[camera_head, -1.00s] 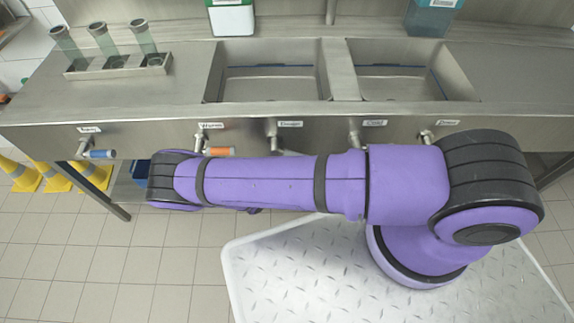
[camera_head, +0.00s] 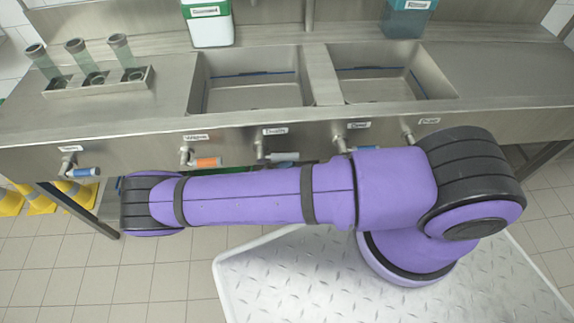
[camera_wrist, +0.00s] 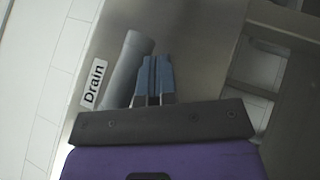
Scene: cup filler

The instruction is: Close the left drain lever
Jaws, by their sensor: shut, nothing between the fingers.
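The left drain lever's grey handle (camera_head: 284,156) sits below the middle "Drain" label (camera_head: 275,131) on the sink's front panel and points sideways to the right, just above my arm. In the wrist view a grey cylindrical handle (camera_wrist: 126,66) lies beside a "Drain" label (camera_wrist: 94,84). My gripper (camera_wrist: 154,62) has blue fingertips, shut together and empty, right alongside that handle. I cannot tell whether they touch it. In the head view my gripper is hidden behind my arm.
A blue-handled lever (camera_head: 88,172) and an orange-handled lever (camera_head: 207,162) stand to the left on the same panel. A right lever (camera_head: 408,132) is partly hidden by my arm. Two sink basins are above. Tiled floor is open at lower left.

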